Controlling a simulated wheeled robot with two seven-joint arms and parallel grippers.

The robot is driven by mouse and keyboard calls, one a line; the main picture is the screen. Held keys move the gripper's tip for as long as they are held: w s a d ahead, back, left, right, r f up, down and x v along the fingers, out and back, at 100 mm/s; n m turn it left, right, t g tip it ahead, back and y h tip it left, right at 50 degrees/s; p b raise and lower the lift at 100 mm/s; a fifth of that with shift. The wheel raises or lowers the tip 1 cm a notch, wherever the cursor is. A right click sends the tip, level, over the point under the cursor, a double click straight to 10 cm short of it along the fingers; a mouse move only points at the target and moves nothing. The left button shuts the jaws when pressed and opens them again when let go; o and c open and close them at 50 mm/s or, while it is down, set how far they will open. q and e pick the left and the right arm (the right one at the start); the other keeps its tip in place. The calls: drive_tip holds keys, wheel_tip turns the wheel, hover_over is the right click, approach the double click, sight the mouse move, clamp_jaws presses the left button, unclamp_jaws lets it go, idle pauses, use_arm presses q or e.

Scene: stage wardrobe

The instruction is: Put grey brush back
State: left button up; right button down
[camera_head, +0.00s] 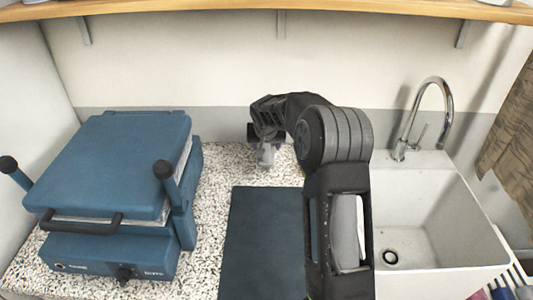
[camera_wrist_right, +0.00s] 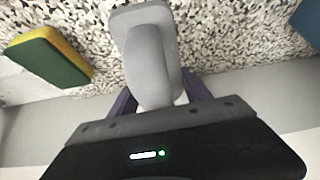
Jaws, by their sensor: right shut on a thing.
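The grey brush (camera_wrist_right: 148,55) is gripped between the two purple fingers of my right gripper (camera_wrist_right: 160,95) in the right wrist view. It projects away from the fingers over the speckled counter. In the head view the right gripper (camera_head: 265,138) is near the back wall, with the grey brush (camera_head: 266,157) below it, small and partly hidden by the gripper. I cannot tell whether the brush touches the counter. My left gripper is not in view.
A blue press machine (camera_head: 120,165) fills the counter's left side. A dark blue mat (camera_head: 260,245) lies at front centre, and a white sink (camera_head: 435,215) with a tap (camera_head: 405,140) is at right. A yellow-green sponge (camera_wrist_right: 50,58) shows in the wrist view. A wooden shelf (camera_head: 200,10) runs above.

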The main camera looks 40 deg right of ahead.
wheel_tip(320, 180, down, 4)
drive_tip(key=shift+r+p, duration=0.25)
drive_tip(key=shift+p, duration=0.2)
drive_tip(key=shift+f, duration=0.1)
drive_tip(key=shift+f, duration=0.1)
drive_tip(key=shift+c, duration=2.4)
unclamp_jaws()
